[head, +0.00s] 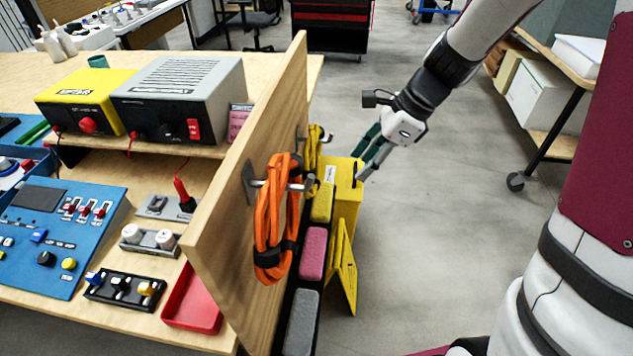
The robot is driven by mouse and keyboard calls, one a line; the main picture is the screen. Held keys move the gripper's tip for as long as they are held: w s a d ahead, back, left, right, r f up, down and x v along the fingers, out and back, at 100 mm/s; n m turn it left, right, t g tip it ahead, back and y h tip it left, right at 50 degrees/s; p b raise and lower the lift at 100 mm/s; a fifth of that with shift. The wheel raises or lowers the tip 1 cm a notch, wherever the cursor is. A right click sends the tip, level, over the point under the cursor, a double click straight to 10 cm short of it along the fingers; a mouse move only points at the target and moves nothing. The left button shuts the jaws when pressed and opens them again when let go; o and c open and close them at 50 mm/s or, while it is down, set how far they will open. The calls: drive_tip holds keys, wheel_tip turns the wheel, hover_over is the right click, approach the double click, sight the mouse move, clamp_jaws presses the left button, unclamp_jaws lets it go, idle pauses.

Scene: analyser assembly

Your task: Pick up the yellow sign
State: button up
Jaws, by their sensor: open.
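A yellow panel (347,272), which looks like the sign, stands tilted at the right side of the narrow rack beside the wooden board. Its face is turned away, so any marking on it is hard to read. My gripper (361,166) has teal fingers and is open. It is above and beyond the panel, at the upper right edge of a yellow box (346,205). I cannot tell whether the fingers touch the box. Nothing shows between the fingers.
The upright wooden board (222,205) carries an orange cable coil (270,225) on a metal hook. A dark rack beside it holds a pink block (314,252) and a grey block (300,322). Devices crowd the left bench. The floor (430,230) to the right is clear.

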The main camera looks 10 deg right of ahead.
drive_tip(key=w+d+f+m+b, duration=0.1)
drive_tip(key=w+f+m+b, duration=0.15)
drive_tip(key=f, duration=0.45)
drive_tip(key=w+d+f+m+y+b, duration=0.1)
drive_tip(key=w+d+f+m, duration=0.2)
drive_tip(key=f, duration=0.4)
drive_tip(key=w+f+m+b, duration=0.2)
drive_tip(key=f+m, duration=0.3)
drive_tip(key=f, duration=0.3)
drive_tip(key=m+b, duration=0.4)
drive_tip(key=m, duration=0.4)
approach(340, 248)
drive_tip(key=shift+t, duration=0.3)
drive_tip(key=shift+s+b+x, duration=0.2)
drive_tip(key=shift+b+x, duration=1.2)
drive_tip(key=shift+x, duration=1.4)
drive_tip(key=shift+s+b+x, duration=0.15)
drive_tip(key=shift+b+x, duration=1.2)
drive_tip(key=shift+x, duration=1.45)
drive_tip(key=shift+c, duration=0.2)
clamp_jaws()
